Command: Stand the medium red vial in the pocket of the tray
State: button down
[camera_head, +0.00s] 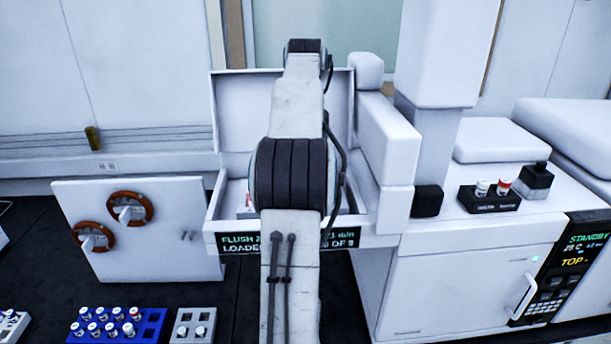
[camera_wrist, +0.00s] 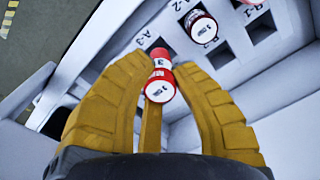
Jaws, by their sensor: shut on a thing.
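In the wrist view, my gripper (camera_wrist: 164,68) has its yellow fingers shut on a red vial (camera_wrist: 160,85). The vial has a red cap with a white top and a red-and-white body, and it points down toward the white tray (camera_wrist: 226,62). It is over or at the pocket beside the A-3 mark; I cannot tell whether its base is inside. Another red-capped vial (camera_wrist: 202,27) stands in the pocket by the A-2 mark. In the head view, my arm hides the gripper, the held vial and most of the tray.
Open pockets lie right of the standing vial. White walls enclose the tray area. In the head view, a blue rack (camera_head: 155,325) and a grey rack (camera_head: 180,335) hold vials at lower left. A black holder (camera_head: 490,206) with two vials sits on the right-hand instrument.

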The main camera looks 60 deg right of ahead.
jog(key=shift+f, duration=0.25)
jog(key=shift+f+b, duration=0.9)
jog(key=shift+f+b, duration=0.45)
jog(key=shift+f, duration=0.35)
dwell(0.3)
jog(key=c, duration=0.6)
grip_release()
jog(key=shift+o, duration=0.2)
notch_tip(320, 180, up, 3)
jog(key=p, duration=0.3)
jog(key=shift+f, duration=0.1)
jog(key=shift+r, duration=2.1)
